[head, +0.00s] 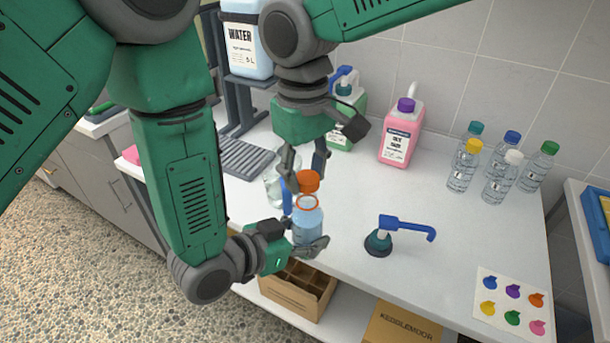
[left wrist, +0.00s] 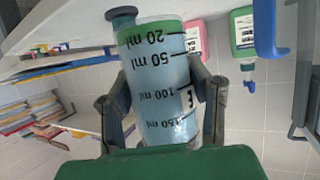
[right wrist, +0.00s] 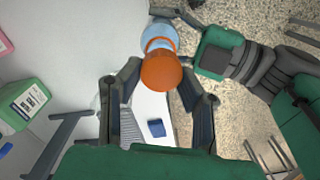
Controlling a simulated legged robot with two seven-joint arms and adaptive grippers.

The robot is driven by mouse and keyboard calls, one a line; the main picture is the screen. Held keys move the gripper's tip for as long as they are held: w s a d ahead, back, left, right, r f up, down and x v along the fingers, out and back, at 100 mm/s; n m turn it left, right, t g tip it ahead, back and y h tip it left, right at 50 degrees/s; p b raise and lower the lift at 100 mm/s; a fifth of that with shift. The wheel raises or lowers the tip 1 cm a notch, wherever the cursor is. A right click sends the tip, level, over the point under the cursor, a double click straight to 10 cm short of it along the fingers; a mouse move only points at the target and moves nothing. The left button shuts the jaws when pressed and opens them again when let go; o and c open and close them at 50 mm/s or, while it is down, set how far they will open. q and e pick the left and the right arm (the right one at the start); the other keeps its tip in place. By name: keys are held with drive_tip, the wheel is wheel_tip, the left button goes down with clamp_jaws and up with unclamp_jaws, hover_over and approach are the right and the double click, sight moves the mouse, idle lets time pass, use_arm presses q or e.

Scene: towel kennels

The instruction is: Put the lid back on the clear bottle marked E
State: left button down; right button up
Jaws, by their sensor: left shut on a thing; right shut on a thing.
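The clear bottle marked E (left wrist: 160,85) holds blue liquid and has printed ml marks. The orange lid (head: 308,181) is just above the neck, with a small gap in the head view. My right gripper (head: 306,166) is shut on the lid from above. In the right wrist view the lid (right wrist: 161,73) covers part of the bottle (right wrist: 158,37).
A glass vessel (head: 274,180) stands close behind the bottle. A blue-handled pump top (head: 380,240) lies to the right. A pink jug (head: 401,135), a green container (head: 349,130) and several capped bottles (head: 503,180) stand further back. A cardboard box (head: 296,290) is below. The table's middle is clear.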

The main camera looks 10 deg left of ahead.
sight(307, 224)
drive_tip(key=shift+f, duration=0.15)
drive_tip(key=shift+f, duration=0.75)
drive_tip(key=shift+f, duration=0.6)
drive_tip(key=m, duration=0.3)
drive_tip(key=o, duration=0.9)
drive_tip(key=shift+c, duration=0.2)
